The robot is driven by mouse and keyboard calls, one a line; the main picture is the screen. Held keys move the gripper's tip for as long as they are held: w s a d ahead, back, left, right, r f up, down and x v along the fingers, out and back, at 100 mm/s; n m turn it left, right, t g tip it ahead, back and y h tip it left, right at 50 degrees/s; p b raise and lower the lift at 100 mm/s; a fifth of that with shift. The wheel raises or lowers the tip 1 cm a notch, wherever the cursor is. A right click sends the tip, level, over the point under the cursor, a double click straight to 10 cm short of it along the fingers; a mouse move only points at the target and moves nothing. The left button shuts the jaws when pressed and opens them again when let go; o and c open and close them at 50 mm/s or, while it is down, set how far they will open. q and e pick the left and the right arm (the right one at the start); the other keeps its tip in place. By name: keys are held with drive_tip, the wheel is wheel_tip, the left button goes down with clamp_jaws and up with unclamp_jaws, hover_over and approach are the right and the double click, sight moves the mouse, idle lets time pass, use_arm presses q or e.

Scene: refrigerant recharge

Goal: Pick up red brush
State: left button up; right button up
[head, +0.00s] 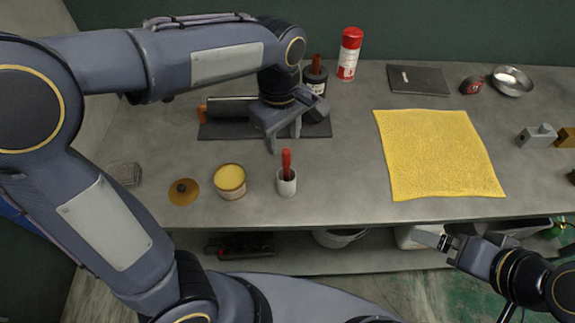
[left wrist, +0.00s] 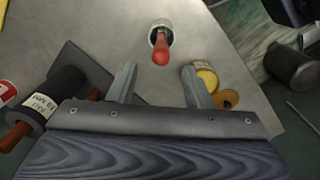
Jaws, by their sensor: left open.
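A red brush (head: 287,160) stands handle up in a small white cup (head: 287,187) on the grey bench. In the left wrist view the red brush (left wrist: 160,54) and white cup (left wrist: 158,33) show beyond the fingertips. My left gripper (head: 285,138) is open and empty, above and behind the brush in the head view, its fingers apart from it. It also shows in the left wrist view (left wrist: 158,83). My right gripper (head: 432,241) is low at the bench's front edge, far from the brush; its jaw opening is unclear.
A yellow tin (head: 230,181) and its lid (head: 183,192) stand left of the cup. A dark jar with a red handle (head: 315,77) and a red-white can (head: 349,54) stand behind. A yellow cloth (head: 438,153) lies right; bench between is clear.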

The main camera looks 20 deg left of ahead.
sight(286, 159)
use_arm(q)
drive_tip(key=shift+w+d+f, duration=0.1)
drive_tip(key=shift+w+d, duration=0.2)
drive_tip(key=shift+d, duration=0.15)
drive_tip(key=shift+f+n+y, duration=0.25)
drive_tip(key=shift+n+y, duration=0.05)
drive_tip(key=f, duration=0.7)
drive_tip(key=shift+s+a+f+p, duration=0.2)
drive_tip(key=shift+p, duration=0.1)
clamp_jaws()
